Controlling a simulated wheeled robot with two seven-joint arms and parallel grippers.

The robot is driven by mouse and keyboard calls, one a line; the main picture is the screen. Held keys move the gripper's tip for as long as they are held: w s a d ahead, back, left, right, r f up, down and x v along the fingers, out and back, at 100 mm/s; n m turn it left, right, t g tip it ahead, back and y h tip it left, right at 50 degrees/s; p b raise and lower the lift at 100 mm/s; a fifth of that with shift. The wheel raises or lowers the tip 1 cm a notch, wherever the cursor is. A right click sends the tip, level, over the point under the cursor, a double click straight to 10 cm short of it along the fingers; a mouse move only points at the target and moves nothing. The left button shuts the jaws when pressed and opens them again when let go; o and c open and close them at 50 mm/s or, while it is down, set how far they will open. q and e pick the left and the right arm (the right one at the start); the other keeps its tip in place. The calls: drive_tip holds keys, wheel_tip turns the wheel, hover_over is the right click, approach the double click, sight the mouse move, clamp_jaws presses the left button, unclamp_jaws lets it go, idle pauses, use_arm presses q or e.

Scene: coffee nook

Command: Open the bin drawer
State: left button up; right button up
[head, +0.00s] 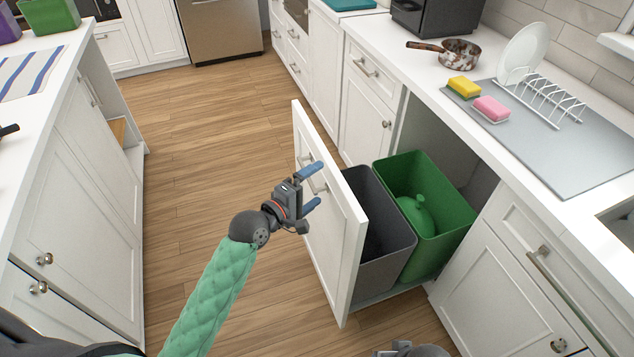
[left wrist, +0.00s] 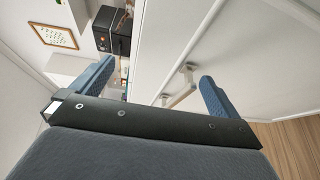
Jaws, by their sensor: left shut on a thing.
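The bin drawer has a white panelled front (head: 335,235) and stands pulled well out from the counter. A grey bin (head: 388,262) and a green bin (head: 452,232) show behind it. My left gripper (head: 311,188) is at the outer face of the drawer front, shut on its metal handle (head: 320,184). In the left wrist view the handle (left wrist: 182,92) lies between the blue fingers, close to the right one. A dark grey piece of my right arm shows at the bottom edge of the head view; its fingers are hidden.
A green rounded thing with a knob (head: 418,212) lies in the green bin. The counter holds a pan (head: 459,52), sponges (head: 491,108) and a dish rack (head: 540,98). The wooden floor (head: 200,140) left of the drawer is clear, up to white cabinets (head: 85,210).

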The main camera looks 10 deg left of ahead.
use_arm(q)
drive_tip(key=shift+s+a+r, duration=0.1)
drive_tip(key=shift+s+r, duration=0.3)
drive_tip(key=shift+r, duration=0.4)
drive_tip(key=c, duration=1.1)
drive_tip(key=shift+s+a+f, duration=0.2)
drive_tip(key=shift+s+a, duration=0.25)
drive_tip(key=shift+s, duration=0.25)
drive_tip(key=shift+s+a+f, duration=0.2)
drive_tip(key=shift+s+a, duration=0.25)
drive_tip(key=shift+s, duration=0.2)
use_arm(e)
drive_tip(key=shift+s+r, duration=0.1)
drive_tip(key=shift+r, duration=0.2)
use_arm(q)
drive_tip(key=shift+p, duration=0.5)
use_arm(e)
drive_tip(key=shift+r, duration=0.45)
